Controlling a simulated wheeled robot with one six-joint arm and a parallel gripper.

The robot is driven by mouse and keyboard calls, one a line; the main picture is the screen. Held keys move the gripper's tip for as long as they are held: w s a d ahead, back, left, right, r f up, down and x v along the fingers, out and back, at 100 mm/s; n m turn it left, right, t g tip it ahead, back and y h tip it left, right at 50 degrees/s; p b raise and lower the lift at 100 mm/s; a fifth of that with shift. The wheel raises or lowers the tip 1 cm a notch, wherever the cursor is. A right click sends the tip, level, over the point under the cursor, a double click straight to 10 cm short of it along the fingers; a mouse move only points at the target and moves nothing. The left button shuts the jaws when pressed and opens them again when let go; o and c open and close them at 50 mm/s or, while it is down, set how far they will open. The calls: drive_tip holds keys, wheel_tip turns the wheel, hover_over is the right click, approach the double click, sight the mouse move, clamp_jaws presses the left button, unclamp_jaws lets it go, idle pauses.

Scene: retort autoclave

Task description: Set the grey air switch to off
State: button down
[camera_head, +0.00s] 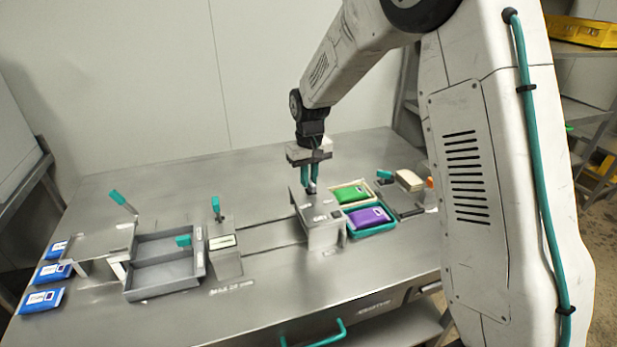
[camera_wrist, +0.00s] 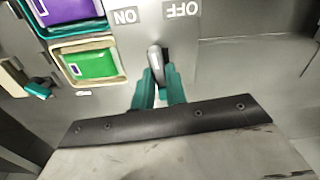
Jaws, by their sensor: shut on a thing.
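The grey air switch is a short grey lever (camera_wrist: 154,57) on top of a metal box (camera_head: 322,232). In the wrist view, ON and OFF labels appear upside down beyond the lever, ON to the left and OFF to the right. My gripper (camera_head: 310,186) reaches down onto the box top. Its two teal fingers (camera_wrist: 160,78) are shut on the lever, one on each side. The fingers hide the lever's lower part in the wrist view. I cannot tell for sure which label the lever leans to.
A green pouch (camera_head: 351,193) and a purple pouch (camera_head: 368,217) lie in trays right of the box. A grey two-part tray (camera_head: 165,288), a teal-tipped lever (camera_head: 217,208) and several blue pouches (camera_head: 40,301) are to the left. The table's back is clear.

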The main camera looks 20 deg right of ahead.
sight(311, 180)
drive_tip(key=m, duration=0.7)
drive_tip(key=shift+d, duration=0.25)
idle(0.3)
drive_tip(key=c, duration=1.4)
unclamp_jaws()
drive_tip(key=shift+c, duration=0.2)
drive_tip(key=shift+r, duration=0.15)
wheel_tip(311, 180, up, 8)
drive_tip(key=shift+f, duration=0.2)
